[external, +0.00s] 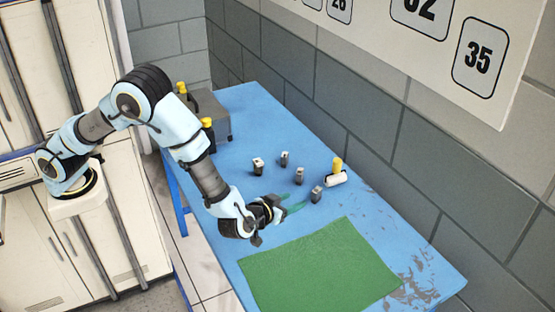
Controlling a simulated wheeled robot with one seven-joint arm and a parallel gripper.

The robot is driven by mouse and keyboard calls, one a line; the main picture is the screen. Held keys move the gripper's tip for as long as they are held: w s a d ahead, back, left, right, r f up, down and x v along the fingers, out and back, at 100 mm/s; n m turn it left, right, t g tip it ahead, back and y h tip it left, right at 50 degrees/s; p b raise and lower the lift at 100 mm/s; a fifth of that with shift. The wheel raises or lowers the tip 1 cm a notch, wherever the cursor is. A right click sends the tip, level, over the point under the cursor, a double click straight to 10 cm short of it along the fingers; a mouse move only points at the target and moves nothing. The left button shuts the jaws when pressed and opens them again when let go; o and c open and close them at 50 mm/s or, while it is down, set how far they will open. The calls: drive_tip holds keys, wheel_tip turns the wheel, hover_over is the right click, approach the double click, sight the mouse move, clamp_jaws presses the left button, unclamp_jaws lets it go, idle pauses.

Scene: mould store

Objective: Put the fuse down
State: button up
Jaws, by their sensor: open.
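My gripper (293,203) is low over the blue table (258,108), its greenish fingers open and pointing right. I see nothing between the fingers. A small grey block with a light end (316,194) stands just beyond the fingertips; I cannot tell whether they touch. Similar small dark-and-light blocks stand farther back: one (258,166), another (284,158) and a third (299,176). I cannot tell which of these small pieces is the fuse.
A white block (337,179) lies beside a yellow upright piece (337,164) near the wall. A green mat (320,270) covers the near part of the table. A grey box (211,112) and yellow-topped items stand at the far end. A brick wall borders the right side.

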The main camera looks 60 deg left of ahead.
drive_tip(key=s+a+r+m+g+h, duration=0.2)
drive_tip(key=a+r+m+g+h, duration=0.15)
drive_tip(key=a+r+h, duration=0.45)
drive_tip(key=s+a+f+m+g+y, duration=0.2)
drive_tip(key=s+a+g, duration=0.5)
drive_tip(key=s+a, duration=1.1)
drive_tip(key=s, duration=0.4)
drive_tip(key=shift+s+a+f+y, duration=0.2)
drive_tip(key=shift+a+y, duration=0.15)
drive_tip(key=shift+y, duration=0.05)
drive_tip(key=shift+g, duration=0.25)
wheel_tip(320, 180, up, 16)
drive_tip(key=p, duration=1.6)
